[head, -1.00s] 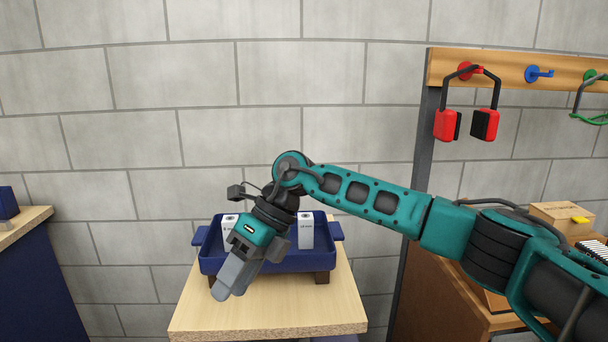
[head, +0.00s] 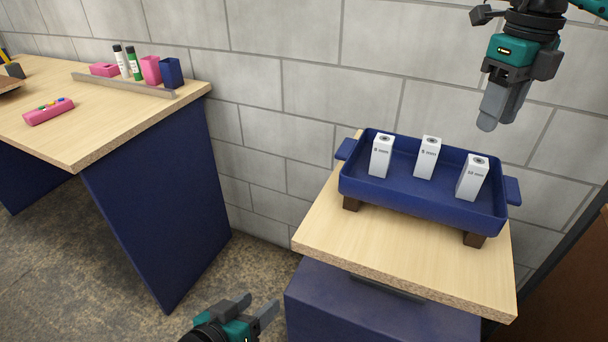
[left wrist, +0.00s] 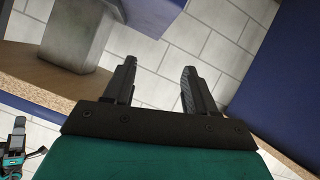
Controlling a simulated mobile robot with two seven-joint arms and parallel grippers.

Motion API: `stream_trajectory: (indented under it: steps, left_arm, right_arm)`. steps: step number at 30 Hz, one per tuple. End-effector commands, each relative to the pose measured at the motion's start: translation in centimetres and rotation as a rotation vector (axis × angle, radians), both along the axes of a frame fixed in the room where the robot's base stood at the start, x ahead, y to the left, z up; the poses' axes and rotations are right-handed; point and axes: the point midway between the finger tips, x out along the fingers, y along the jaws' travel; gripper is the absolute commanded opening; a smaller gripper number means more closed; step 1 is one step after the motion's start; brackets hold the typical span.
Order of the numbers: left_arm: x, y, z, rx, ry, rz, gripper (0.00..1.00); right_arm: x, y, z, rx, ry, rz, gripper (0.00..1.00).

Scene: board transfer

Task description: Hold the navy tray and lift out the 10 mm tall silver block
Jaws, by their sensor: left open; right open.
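The navy tray (head: 420,200) stands on dark feet on a small wooden-topped table, with a handle at each end. Three upright silver-white blocks stand in it. The right-hand block (head: 472,180) has the label that looks like 10 mm; the middle block (head: 427,160) and left block (head: 381,158) have labels too small to read surely. My right gripper (head: 490,122) is open and empty, above and beyond the tray's right end. My left gripper (head: 260,303) is open and empty, low and left of the small table; its spread fingers also show in the left wrist view (left wrist: 158,70).
The small table (head: 400,262) has bare wood in front of the tray. A larger table (head: 100,125) at left holds a pink case, bottles, cups and a grey rail. A grey block wall (head: 300,60) stands behind. Open floor lies between the tables.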

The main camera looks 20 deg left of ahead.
Motion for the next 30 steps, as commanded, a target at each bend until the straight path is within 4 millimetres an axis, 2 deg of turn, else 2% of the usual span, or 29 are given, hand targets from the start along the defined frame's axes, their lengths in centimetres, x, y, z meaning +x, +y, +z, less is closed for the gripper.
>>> stream_trajectory:
  steps: [1, 6, 14, 21, 25, 30]
  left_arm:
    - [1.2, 0.1, 2.0, -0.081, -0.022, 0.019, 0.56]
    - [3.8, -0.4, 8.3, -0.412, -0.039, 0.075, 0.56]
    - [5.9, -2.6, 17.8, -0.865, 0.022, 0.076, 0.56]
    - [8.9, -4.9, 21.5, -0.781, -0.006, 0.079, 0.56]
    - [9.6, -5.3, 22.7, -0.757, -0.02, 0.092, 0.56]
    - [10.3, -5.6, 23.2, -0.746, -0.028, 0.101, 0.56]
  right_arm:
    - [0.0, 0.0, 0.0, 0.0, 0.0, 0.0, 0.43]
    - [0.0, 0.0, 0.0, 0.001, 0.0, 0.001, 0.43]
    - [0.0, 0.0, 0.0, 0.001, 0.0, 0.001, 0.43]
    - [0.0, 0.0, 0.0, 0.001, 0.0, 0.001, 0.43]
    - [0.0, 0.0, 0.0, 0.001, 0.0, 0.001, 0.43]
    - [0.0, 0.0, 0.0, 0.001, 0.0, 0.001, 0.43]
